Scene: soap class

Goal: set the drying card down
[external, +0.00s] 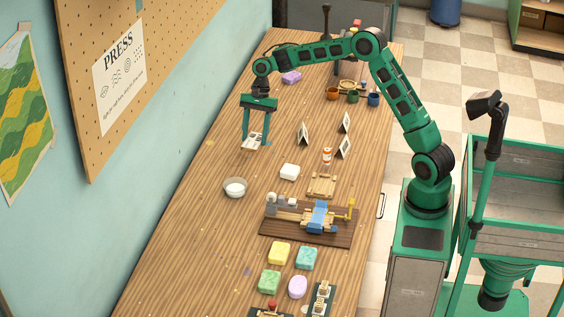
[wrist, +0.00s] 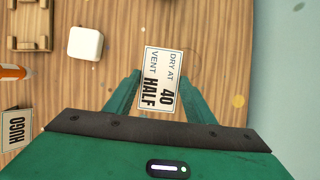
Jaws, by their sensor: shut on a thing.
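My gripper (external: 256,135) points down over the left side of the wooden table, shut on the drying card (external: 251,145). In the wrist view the card (wrist: 160,85) is white with a dark border and reads "DRY AT 40 VENT HALF". It sits between the two green fingers of my gripper (wrist: 160,76). The card is close over the table top; I cannot tell whether it touches the wood.
A white block (external: 289,172) and a bowl of white stuff (external: 235,187) are nearer the camera. Several small standing cards (external: 303,134) are to the right. A purple soap (external: 291,77) and small cups (external: 353,97) are farther back. Bare wood surrounds the card.

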